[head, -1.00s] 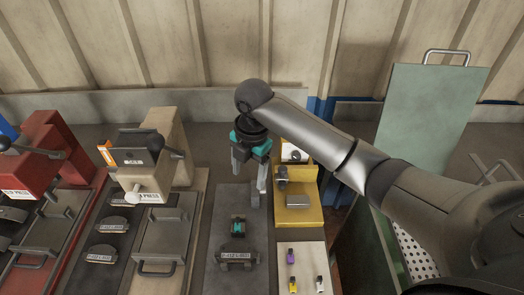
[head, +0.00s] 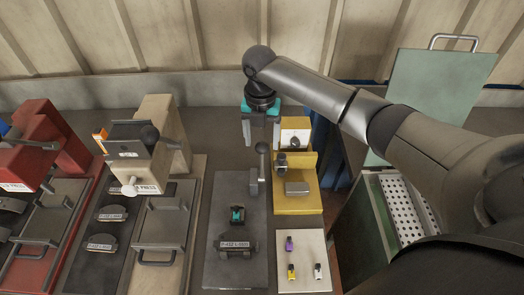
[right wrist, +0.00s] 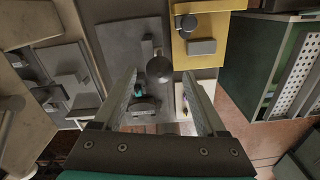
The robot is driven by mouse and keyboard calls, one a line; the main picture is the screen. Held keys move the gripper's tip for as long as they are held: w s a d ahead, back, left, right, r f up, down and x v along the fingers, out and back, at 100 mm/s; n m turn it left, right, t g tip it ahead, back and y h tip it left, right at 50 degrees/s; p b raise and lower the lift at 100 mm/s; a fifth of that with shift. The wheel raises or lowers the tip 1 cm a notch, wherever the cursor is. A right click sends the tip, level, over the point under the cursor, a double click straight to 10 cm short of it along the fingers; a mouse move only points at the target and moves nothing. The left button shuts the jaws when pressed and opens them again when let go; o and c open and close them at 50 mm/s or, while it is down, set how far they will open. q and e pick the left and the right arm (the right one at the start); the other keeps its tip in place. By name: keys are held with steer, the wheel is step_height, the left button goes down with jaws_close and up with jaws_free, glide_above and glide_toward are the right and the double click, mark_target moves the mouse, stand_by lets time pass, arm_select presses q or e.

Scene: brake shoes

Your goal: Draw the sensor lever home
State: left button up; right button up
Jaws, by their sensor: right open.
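The sensor lever (head: 262,165) stands up from the right side of a dark grey base plate (head: 222,275), with a round dark knob on top. In the right wrist view the knob (right wrist: 159,69) shows between the finger lines, beyond the tips. A small teal-and-black sensor part (head: 237,215) sits on the plate in front, just behind a labelled brake shoe (head: 237,245). My right gripper (head: 261,143) is open and empty, fingers pointing down, behind and above the knob; I see no contact. My left gripper is not in view.
A yellow fixture (head: 298,202) stands close to the right of the lever. A white board (head: 305,274) with small coloured parts lies in front of it. A beige press (head: 150,165) is to the left, a red press further left. A green lidded bin (head: 430,100) is at right.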

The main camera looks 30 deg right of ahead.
mark_target(261, 162)
steer(key=shift+f, duration=2.8)
jaws_close()
